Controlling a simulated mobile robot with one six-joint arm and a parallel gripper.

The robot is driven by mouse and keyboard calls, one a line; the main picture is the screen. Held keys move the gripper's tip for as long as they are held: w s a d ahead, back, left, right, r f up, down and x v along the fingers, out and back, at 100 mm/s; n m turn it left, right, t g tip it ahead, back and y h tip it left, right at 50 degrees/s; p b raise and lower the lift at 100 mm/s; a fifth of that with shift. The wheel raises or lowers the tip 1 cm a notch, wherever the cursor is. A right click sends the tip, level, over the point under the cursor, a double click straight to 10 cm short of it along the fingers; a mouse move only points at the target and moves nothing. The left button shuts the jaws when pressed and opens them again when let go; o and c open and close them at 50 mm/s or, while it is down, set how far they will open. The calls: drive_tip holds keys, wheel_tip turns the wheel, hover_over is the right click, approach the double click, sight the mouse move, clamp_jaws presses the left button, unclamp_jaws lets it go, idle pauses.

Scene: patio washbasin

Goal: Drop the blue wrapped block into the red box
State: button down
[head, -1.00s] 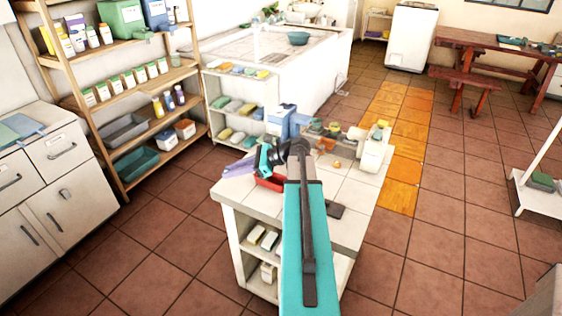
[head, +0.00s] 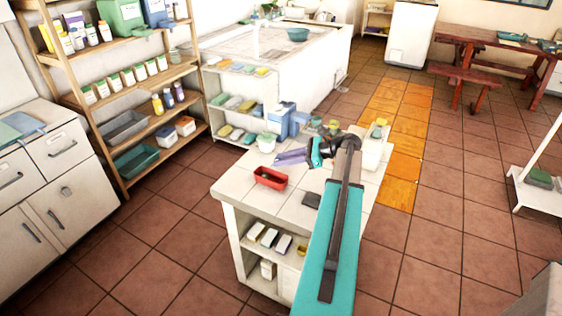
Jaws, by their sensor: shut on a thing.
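The red box (head: 257,180), a small open tray, sits on the white tiled counter (head: 257,205) near its left side. My gripper (head: 287,158) is at the end of my teal arm, above the counter and just up and right of the red box in the picture. It points left. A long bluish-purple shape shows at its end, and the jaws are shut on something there. At this size I cannot clearly separate the blue wrapped block from the fingers.
Blue containers (head: 281,121) and a white pot (head: 266,142) stand at the counter's back left. A dark flat pad (head: 311,200) lies near the front. Several blocks (head: 269,238) lie on the shelf below. Wooden shelving (head: 125,92) stands at the left.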

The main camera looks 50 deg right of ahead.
drive_tip(key=shift+f, duration=0.15)
drive_tip(key=shift+f+b, duration=2)
drive_tip(key=shift+b, duration=0.05)
drive_tip(key=shift+f, duration=0.85)
drive_tip(key=c, duration=1.4)
unclamp_jaws()
drive_tip(key=shift+c, duration=0.2)
